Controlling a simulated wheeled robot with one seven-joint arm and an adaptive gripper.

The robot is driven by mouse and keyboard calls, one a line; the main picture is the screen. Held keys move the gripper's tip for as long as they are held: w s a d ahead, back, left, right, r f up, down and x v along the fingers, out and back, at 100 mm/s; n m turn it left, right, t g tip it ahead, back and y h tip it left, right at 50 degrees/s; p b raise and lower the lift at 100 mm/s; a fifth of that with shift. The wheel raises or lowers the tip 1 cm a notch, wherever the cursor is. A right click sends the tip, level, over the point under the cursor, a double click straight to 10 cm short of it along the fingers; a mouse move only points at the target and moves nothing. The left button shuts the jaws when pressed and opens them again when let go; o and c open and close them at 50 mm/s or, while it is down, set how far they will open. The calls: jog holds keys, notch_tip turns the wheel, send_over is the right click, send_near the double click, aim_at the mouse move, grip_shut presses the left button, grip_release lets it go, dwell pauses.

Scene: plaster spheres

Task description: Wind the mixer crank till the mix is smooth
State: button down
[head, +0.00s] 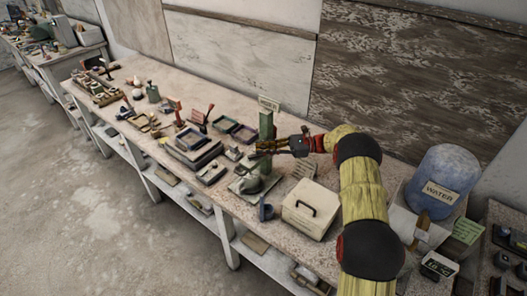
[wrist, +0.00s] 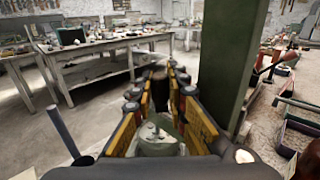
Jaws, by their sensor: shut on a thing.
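My gripper (head: 268,146) reaches in from the right, level, beside the column. In the wrist view, my gripper (wrist: 160,80) is shut on a dark brown crank handle (wrist: 158,90), partly hidden between the yellow finger pads. The column (wrist: 229,55) stands close to the right of my fingers. A grey-green part (wrist: 157,137) shows below and between them. The mix itself cannot be seen.
A cream box with a black handle (head: 311,210) stands right of the mixer, with a small blue item (head: 265,211) beside it. A blue water drum (head: 440,180) is at the far right. Trays (head: 194,148) and tools crowd the bench to the left. The floor (head: 80,190) in front is clear.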

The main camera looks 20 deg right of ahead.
dwell(0.3)
jog(key=c, duration=1.9)
grip_release()
jog(key=shift+o, duration=0.7)
jog(key=shift+r, duration=0.1)
